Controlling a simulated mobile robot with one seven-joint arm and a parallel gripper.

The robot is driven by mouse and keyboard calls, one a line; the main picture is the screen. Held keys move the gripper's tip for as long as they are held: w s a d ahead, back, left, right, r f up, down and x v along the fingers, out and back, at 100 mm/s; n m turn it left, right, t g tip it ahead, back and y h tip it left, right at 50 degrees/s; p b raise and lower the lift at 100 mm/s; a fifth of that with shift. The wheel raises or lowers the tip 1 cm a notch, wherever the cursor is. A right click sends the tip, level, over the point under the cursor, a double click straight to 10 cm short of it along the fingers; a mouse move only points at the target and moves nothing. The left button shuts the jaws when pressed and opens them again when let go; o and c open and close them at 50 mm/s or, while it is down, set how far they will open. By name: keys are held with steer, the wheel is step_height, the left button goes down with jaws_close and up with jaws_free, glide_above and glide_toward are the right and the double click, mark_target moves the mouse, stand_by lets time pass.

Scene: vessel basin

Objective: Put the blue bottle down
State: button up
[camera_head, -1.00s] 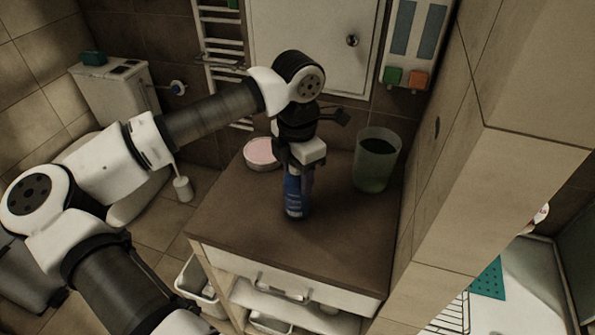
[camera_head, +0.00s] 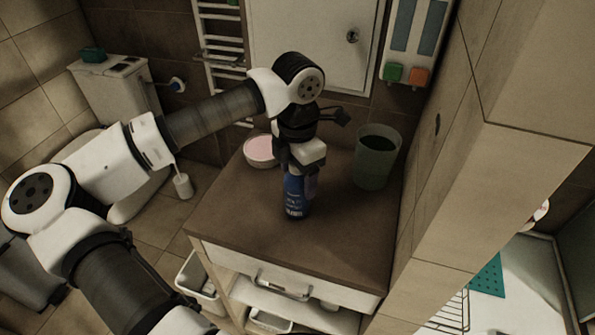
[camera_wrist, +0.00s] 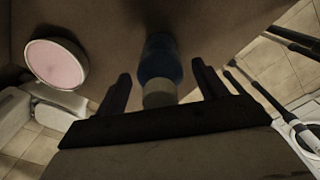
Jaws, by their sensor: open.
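The blue bottle (camera_head: 295,197) stands upright on the brown top of the cabinet (camera_head: 240,215), in front of the pink-filled bowl. My gripper (camera_head: 302,172) is right above and around its upper part, pointing down. In the wrist view the bottle (camera_wrist: 160,62) shows its pale cap toward the camera, between the two dark fingers of my gripper (camera_wrist: 160,88). The fingers are spread, with a gap on each side of the bottle. The bottle's upper end is hidden by my gripper in the head view.
A white bowl with pink contents (camera_head: 261,150) stands behind to the left; it also shows in the wrist view (camera_wrist: 57,64). A greenish translucent bin (camera_head: 375,160) stands at the right, near the tiled wall. The front of the cabinet top is clear.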

step_height(320, 180, up, 12)
steer(key=shift+r+b, duration=0.15)
steer(key=shift+b, duration=0.85)
